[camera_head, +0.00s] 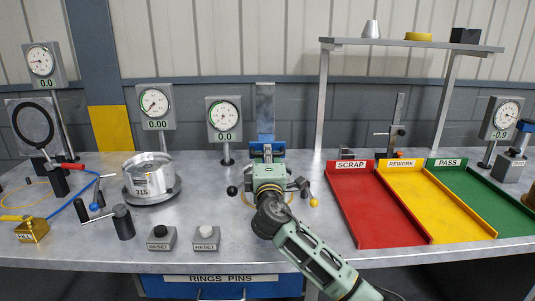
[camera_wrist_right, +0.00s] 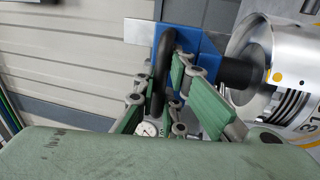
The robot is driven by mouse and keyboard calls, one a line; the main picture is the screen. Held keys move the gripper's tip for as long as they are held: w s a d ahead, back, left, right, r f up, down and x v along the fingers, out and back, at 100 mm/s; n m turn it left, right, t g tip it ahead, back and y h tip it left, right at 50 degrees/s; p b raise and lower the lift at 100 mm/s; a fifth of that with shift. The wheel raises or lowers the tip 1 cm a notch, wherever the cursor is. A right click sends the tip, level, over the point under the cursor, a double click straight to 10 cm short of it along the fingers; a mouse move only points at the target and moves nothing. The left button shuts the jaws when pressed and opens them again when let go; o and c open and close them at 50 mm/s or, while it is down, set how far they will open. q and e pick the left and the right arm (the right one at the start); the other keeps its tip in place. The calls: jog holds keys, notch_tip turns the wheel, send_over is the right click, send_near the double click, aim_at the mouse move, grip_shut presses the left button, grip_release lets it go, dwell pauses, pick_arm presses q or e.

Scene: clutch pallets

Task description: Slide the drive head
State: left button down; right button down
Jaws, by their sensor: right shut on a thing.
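The drive head seems to be the blue block (camera_head: 266,144) on an upright grey plate at the middle of the bench. My right gripper (camera_head: 267,163) reaches it from the front and covers its lower part in the head view. In the right wrist view, the blue block (camera_wrist_right: 197,50) has a dark ring-shaped handle (camera_wrist_right: 163,72) and a black cylinder (camera_wrist_right: 236,72) on its side. The fingers of my right gripper (camera_wrist_right: 160,88) are shut around the ring handle. My left gripper is not in view.
A silver drum marked 315 (camera_head: 148,178) stands left of the gripper. Two RESET buttons (camera_head: 206,239) sit at the front edge. Red (camera_head: 375,215), yellow (camera_head: 428,205) and green (camera_head: 480,200) trays lie to the right. Dial gauges (camera_head: 223,115) stand behind.

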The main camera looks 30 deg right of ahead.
jog(key=shift+f, duration=0.25)
jog(key=c, duration=1.8)
grip_release()
jog(key=shift+r, duration=0.1)
jog(key=shift+r, duration=0.1)
jog(key=v, duration=1.2)
